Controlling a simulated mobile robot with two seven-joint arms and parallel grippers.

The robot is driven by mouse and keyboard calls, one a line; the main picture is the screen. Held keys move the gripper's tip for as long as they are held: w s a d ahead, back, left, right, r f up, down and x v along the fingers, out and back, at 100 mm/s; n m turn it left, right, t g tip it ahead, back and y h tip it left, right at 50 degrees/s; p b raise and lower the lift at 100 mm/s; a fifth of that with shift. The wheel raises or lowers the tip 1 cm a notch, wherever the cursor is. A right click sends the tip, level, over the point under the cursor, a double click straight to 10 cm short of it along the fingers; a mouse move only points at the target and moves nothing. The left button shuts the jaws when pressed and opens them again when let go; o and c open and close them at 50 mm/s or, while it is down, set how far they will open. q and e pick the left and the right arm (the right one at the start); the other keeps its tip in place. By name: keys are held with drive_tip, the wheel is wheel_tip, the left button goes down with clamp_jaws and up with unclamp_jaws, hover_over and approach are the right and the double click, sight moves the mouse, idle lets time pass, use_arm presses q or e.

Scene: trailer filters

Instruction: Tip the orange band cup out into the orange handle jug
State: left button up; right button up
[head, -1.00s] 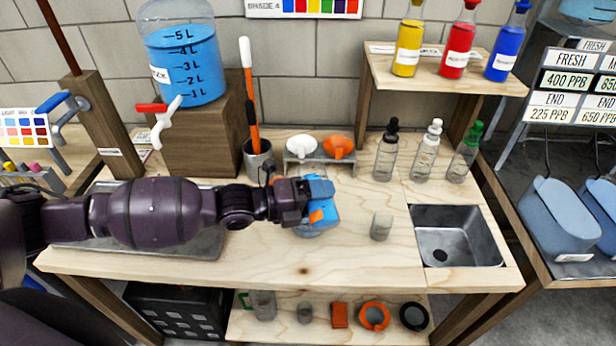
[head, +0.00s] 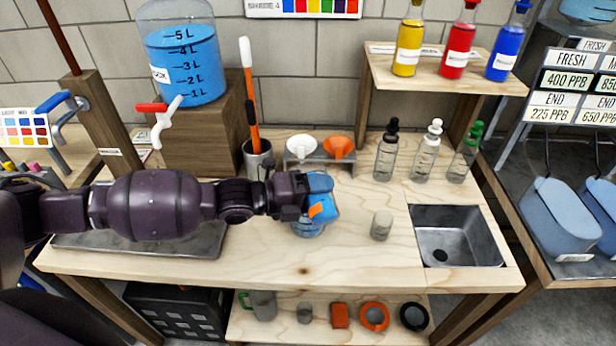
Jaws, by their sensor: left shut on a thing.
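My left gripper (head: 308,198) comes in from the left over the middle of the bench. It is shut on what looks like the orange band cup, with an orange patch (head: 317,211) and blue parts showing at the fingers. The cup is mostly hidden, and I cannot tell its exact tilt. Just below is a clear vessel with a bluish look (head: 308,231), seemingly the orange handle jug, standing on the bench. Its handle cannot be made out, and its top is hidden by the gripper. My right gripper is not in view.
A small greyish cup (head: 381,226) stands to the right, before the sink (head: 455,240). Behind are a funnel rack (head: 319,160), a tool holder (head: 257,158) and dropper bottles (head: 425,160). A metal tray (head: 150,240) lies under my left arm. The bench front is clear.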

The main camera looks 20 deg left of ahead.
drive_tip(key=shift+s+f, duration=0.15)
use_arm(q)
drive_tip(key=shift+r, duration=0.1)
drive_tip(key=shift+w+r+n, duration=0.1)
drive_tip(key=shift+r+n, duration=0.05)
drive_tip(key=shift+n, duration=0.15)
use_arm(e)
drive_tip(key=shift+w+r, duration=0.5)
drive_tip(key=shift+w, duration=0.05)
use_arm(q)
drive_tip(key=shift+a+r, duration=0.1)
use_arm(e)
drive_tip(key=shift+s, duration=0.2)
use_arm(q)
drive_tip(key=shift+r+n, duration=0.1)
drive_tip(key=shift+n, duration=0.2)
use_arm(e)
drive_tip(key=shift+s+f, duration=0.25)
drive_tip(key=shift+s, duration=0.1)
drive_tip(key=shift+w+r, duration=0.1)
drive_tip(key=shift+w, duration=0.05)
use_arm(q)
drive_tip(key=shift+w+r+p, duration=0.1)
drive_tip(key=shift+r+p, duration=0.1)
drive_tip(key=shift+p, duration=0.15)
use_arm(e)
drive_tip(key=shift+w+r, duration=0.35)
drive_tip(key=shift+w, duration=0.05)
